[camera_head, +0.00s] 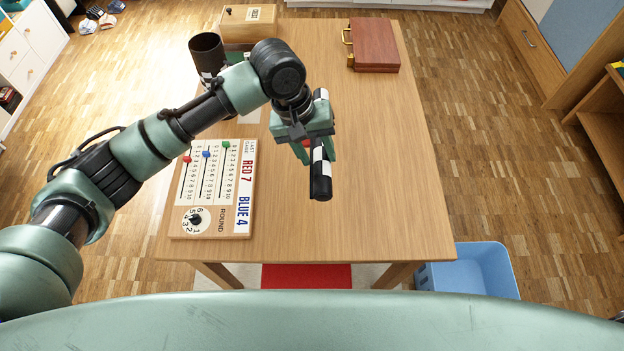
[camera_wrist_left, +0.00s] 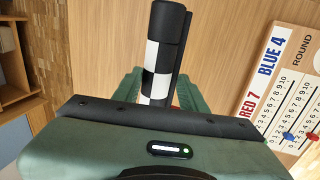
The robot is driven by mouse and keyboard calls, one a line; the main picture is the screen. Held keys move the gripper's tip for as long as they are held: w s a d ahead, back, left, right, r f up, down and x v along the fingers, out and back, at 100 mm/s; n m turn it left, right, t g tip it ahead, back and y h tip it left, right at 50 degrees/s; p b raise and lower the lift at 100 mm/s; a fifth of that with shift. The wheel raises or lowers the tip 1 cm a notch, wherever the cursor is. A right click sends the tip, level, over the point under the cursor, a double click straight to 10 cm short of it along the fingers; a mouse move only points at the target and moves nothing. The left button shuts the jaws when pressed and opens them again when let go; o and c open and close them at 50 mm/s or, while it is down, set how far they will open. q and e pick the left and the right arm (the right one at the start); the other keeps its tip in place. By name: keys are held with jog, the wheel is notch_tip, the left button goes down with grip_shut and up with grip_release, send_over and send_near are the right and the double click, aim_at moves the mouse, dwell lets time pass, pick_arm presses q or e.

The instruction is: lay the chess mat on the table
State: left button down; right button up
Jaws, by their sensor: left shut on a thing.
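The chess mat (camera_head: 321,181) is rolled up, black with a black-and-white checkered band. My left gripper (camera_head: 312,146) is shut around the middle of the roll and holds it over the wooden table (camera_head: 375,160). In the left wrist view the roll (camera_wrist_left: 166,40) runs up between the green fingers of the left gripper (camera_wrist_left: 158,92). How far the roll is above the table is hard to tell. My right gripper is in neither view.
A score board (camera_head: 245,225) lies at the table's left front. A dark cup (camera_head: 206,50) and a wooden box (camera_head: 250,22) stand at the back left, a reddish-brown case (camera_head: 375,45) at the back right. A blue bin (camera_head: 470,272) is on the floor.

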pick_arm(q)
notch_tip(320, 180, down, 12)
jog(key=shift+s+d+r+p, duration=0.1)
jog(key=shift+s+r+p, duration=0.1)
jog(key=shift+p, duration=0.25)
jog(key=shift+f, duration=0.6)
notch_tip(320, 180, down, 4)
jog(key=shift+r, duration=0.15)
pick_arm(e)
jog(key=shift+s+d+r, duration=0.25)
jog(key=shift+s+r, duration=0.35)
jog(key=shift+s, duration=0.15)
pick_arm(q)
jog(key=c, duration=0.8)
grip_release()
jog(key=shift+o, duration=0.2)
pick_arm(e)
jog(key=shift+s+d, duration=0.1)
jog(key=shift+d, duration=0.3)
